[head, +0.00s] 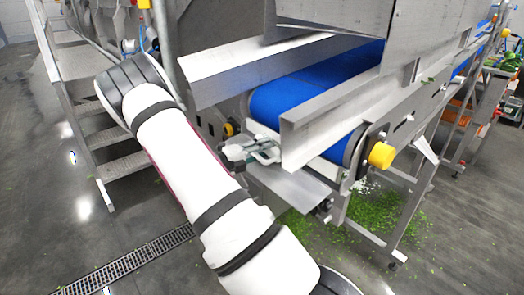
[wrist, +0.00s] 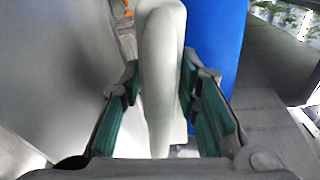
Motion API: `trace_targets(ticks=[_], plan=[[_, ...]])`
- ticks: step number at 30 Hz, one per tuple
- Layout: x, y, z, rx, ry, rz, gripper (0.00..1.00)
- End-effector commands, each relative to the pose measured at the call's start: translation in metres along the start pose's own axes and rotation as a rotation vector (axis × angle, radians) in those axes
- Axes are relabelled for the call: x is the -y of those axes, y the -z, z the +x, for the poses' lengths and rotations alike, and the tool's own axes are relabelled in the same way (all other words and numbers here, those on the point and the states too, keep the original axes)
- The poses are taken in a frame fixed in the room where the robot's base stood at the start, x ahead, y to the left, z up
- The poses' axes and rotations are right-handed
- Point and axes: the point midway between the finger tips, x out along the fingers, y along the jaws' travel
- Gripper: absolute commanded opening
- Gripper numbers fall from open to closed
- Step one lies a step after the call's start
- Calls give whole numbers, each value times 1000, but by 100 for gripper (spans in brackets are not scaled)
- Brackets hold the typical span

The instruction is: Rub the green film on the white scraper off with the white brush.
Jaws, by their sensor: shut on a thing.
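My gripper (head: 262,152) is at the near end of the blue conveyor belt (head: 305,88), just below its end. In the wrist view, its two green-padded fingers (wrist: 160,84) stand on either side of a long white piece, shut on it. This piece looks like the white brush (wrist: 161,60); its bristles are not visible. A pale strip at the belt's end, close to the gripper, may be the white scraper (head: 262,131). I cannot make out the green film on it, nor tell whether the brush touches it.
Metal side guards (head: 330,115) flank the belt, with a yellow knob (head: 382,155) at right. A sloping metal tray (head: 290,186) lies below the gripper. Green scraps (head: 375,212) litter the floor. Metal steps (head: 112,165) stand at left; the floor in front is open.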

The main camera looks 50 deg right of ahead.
Motion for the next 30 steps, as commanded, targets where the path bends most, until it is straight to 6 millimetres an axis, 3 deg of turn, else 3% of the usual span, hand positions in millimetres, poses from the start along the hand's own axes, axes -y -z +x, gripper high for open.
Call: trace_targets(ticks=[30], plan=[[0, -2, 10, 1, 0, 1, 0]])
